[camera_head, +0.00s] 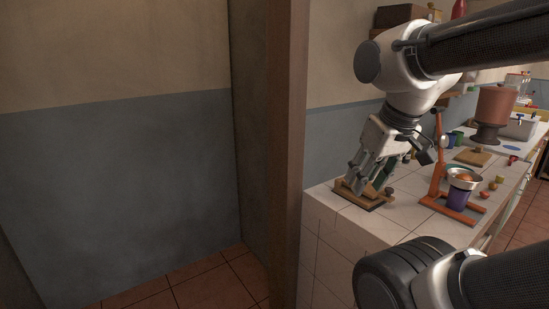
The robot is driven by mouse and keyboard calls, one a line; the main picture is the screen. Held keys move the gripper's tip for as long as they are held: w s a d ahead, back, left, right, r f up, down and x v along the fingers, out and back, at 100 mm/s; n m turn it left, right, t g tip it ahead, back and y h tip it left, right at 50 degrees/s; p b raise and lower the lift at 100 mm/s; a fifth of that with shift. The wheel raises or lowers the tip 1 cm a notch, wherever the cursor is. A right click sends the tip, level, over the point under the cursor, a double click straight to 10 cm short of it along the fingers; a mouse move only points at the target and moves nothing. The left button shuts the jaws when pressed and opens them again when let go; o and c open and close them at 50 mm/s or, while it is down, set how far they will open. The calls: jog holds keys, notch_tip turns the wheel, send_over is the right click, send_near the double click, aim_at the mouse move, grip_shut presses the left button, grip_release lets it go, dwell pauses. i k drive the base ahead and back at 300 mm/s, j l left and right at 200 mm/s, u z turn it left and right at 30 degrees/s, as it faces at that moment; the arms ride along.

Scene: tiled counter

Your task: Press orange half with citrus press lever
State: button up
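The citrus press (437,170) has an orange frame that stands upright on the counter, with an orange foot. A tall orange part rises to a dark end near my arm; I cannot clearly separate lever from post. A metal bowl (465,184) sits in front of the post with an orange half (463,176) showing in it, apparently uncovered.
The wooden board (374,205) with a dark knob lies near the counter's left edge. Small fruits or jars (492,188) lie right of the press. A brown pot-like container (494,107) on a stand is behind. White tiles (407,213) between board and press are bare.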

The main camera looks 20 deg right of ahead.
aim_at(443, 139)
jog(key=i+j+z, duration=0.2)
jog(key=z, duration=0.3)
jog(key=i+j+z, duration=0.15)
jog(key=j+z, duration=0.15)
jog(key=z, duration=0.2)
jog(key=i+j+z, duration=0.1)
jog(key=j+z, duration=0.6)
jog(key=z, duration=0.25)
jog(key=i+j+z, duration=0.1)
jog(key=j+z, duration=0.2)
jog(key=j, duration=0.15)
jog(key=i+j+z, duration=0.1)
jog(key=j+z, duration=0.15)
jog(key=j, duration=0.2)
jog(key=i+l, duration=0.1)
jog(key=l, duration=0.4)
